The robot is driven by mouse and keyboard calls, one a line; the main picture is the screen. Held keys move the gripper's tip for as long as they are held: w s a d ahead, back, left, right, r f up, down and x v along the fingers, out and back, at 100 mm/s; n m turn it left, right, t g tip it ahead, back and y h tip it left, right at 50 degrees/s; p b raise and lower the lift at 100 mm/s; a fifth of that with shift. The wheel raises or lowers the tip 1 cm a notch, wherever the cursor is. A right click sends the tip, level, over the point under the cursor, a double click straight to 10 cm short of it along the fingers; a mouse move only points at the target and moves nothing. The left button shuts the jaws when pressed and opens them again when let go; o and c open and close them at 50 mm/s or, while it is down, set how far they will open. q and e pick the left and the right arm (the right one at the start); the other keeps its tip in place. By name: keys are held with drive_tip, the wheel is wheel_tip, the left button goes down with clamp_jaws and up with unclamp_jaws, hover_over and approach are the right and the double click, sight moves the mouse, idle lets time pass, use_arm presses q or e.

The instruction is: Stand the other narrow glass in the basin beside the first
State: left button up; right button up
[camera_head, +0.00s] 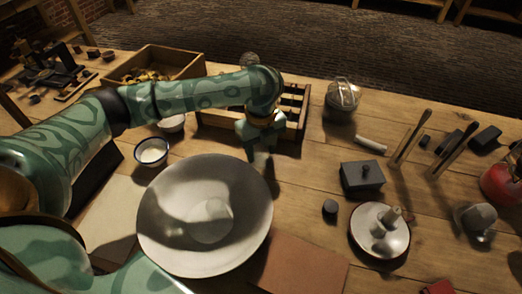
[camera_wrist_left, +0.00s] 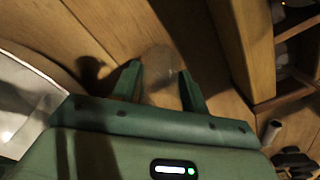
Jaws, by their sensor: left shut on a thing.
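The wide pale basin (camera_head: 163,222) stands on the table at centre left; its rim also shows at the left of the left wrist view (camera_wrist_left: 62,78). A clear, faint narrow glass (camera_head: 218,207) appears to stand in the basin; a clear glass shape also shows at the left of the left wrist view (camera_wrist_left: 25,100). My left gripper (camera_head: 262,160) is just beyond the basin's upper right rim. In the left wrist view its fingers (camera_wrist_left: 160,85) are shut on another clear glass (camera_wrist_left: 158,58), hard to see against the wood. My right gripper is out of view.
A wooden compartment rack (camera_head: 303,122) stands close behind my left gripper. A dark-rimmed cup (camera_head: 152,151) is left of the basin. A grey lidded box (camera_head: 362,180), a small black cylinder (camera_head: 330,208) and a white dish (camera_head: 365,240) are to the right. A brown mat (camera_head: 300,270) lies in front.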

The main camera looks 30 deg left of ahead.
use_arm(q)
drive_tip(key=shift+r+p, duration=0.3)
drive_tip(key=shift+r, duration=0.25)
wheel_tip(320, 180, up, 3)
drive_tip(key=shift+r+p, duration=0.1)
drive_tip(key=shift+p, duration=1.1)
drive_tip(key=s+a+r+p, duration=0.4)
drive_tip(key=s+r+p, duration=0.4)
drive_tip(key=s, duration=0.5)
drive_tip(key=shift+s+a+r+n, duration=0.15)
drive_tip(key=shift+r+n, duration=0.15)
drive_tip(key=shift+r, duration=0.05)
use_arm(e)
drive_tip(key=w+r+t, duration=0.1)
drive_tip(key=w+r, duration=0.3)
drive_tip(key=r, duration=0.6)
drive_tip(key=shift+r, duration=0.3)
